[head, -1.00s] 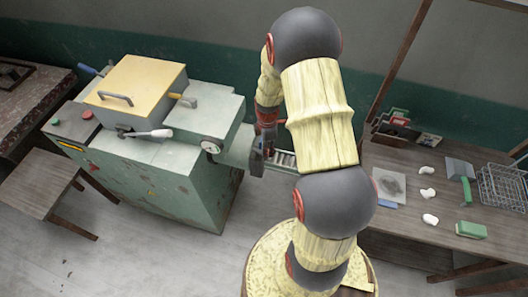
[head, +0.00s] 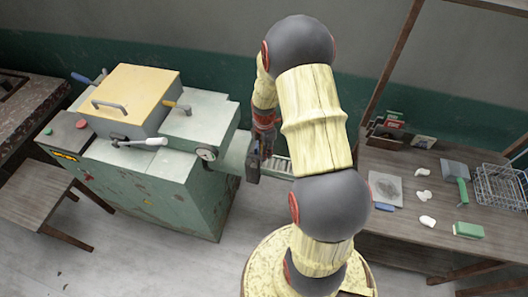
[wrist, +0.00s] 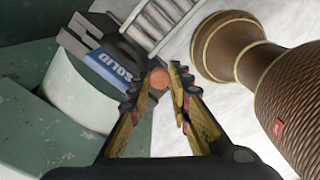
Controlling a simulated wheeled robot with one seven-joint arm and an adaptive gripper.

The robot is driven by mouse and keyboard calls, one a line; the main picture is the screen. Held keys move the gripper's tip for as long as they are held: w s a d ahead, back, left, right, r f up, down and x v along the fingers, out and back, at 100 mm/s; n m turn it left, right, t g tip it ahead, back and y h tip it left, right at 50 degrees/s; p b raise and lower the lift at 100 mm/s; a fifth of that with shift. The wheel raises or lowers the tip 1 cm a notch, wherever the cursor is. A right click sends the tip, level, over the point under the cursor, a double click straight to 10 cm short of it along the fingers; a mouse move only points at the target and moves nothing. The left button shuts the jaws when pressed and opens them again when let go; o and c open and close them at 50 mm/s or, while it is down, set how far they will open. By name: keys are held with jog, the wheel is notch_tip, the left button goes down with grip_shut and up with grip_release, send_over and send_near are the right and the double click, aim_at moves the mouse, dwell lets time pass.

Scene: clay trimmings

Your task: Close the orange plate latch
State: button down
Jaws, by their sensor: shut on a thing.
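The orange latch knob (wrist: 159,78) is a small round end between my fingertips in the wrist view. The dark plate (head: 252,168) shows in the head view at the outlet end of the green machine (head: 150,170). My gripper (wrist: 158,82) is shut on the latch knob, one finger on each side. In the head view my gripper (head: 264,138) is partly hidden and too small to show the knob. The rest of the latch is hidden.
A pale slatted rack (head: 277,167) extends right from the outlet. A wooden table (head: 400,235) at right holds several small items and a wire basket (head: 500,187). A woven brown round-bodied object (wrist: 265,80) fills the wrist view's right side.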

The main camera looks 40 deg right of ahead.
jog(key=c, duration=1.6)
grip_release()
notch_tip(320, 180, up, 12)
jog(key=shift+r, duration=0.1)
